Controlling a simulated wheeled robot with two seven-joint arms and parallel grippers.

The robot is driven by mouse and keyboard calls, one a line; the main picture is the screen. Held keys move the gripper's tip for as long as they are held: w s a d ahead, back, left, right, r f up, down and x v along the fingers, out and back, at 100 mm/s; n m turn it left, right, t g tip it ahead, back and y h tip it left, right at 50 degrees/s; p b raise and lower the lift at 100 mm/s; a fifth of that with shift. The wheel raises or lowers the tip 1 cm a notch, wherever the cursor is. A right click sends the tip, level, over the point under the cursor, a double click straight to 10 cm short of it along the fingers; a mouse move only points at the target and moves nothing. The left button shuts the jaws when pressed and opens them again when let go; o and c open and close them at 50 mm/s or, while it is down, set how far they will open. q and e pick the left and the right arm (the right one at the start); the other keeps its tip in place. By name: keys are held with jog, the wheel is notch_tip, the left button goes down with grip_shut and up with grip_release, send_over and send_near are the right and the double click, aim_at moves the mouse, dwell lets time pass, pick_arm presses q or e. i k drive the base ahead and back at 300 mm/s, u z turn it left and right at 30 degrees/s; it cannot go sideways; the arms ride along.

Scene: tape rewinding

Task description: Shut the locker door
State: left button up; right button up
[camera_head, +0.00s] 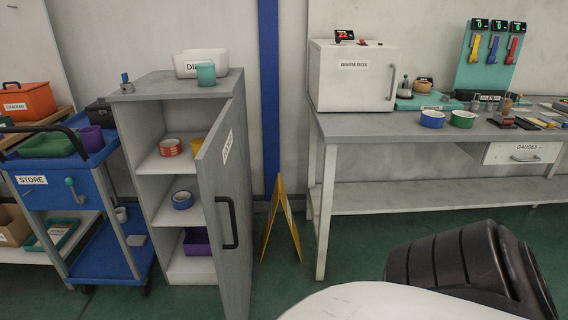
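The grey locker (137,140) stands left of the middle in the head view. Its door (224,180) is hinged on the right side and stands open, swung out toward me, with a black bar handle (229,222) on its face. The open inside shows shelves with red and yellow tape rolls at the top, a blue roll in the middle and a purple bin at the bottom. Part of my own body, white and black, fills the lower right. Neither gripper shows in the view.
A blue cart (64,195) stands close on the locker's left. A yellow folding floor sign (281,222) stands right of the door. A workbench (346,127) with a white warm box (353,80) is on the right.

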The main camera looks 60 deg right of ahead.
aim_at(218, 163)
jog(key=k, duration=0.15)
jog(key=z, duration=1.25)
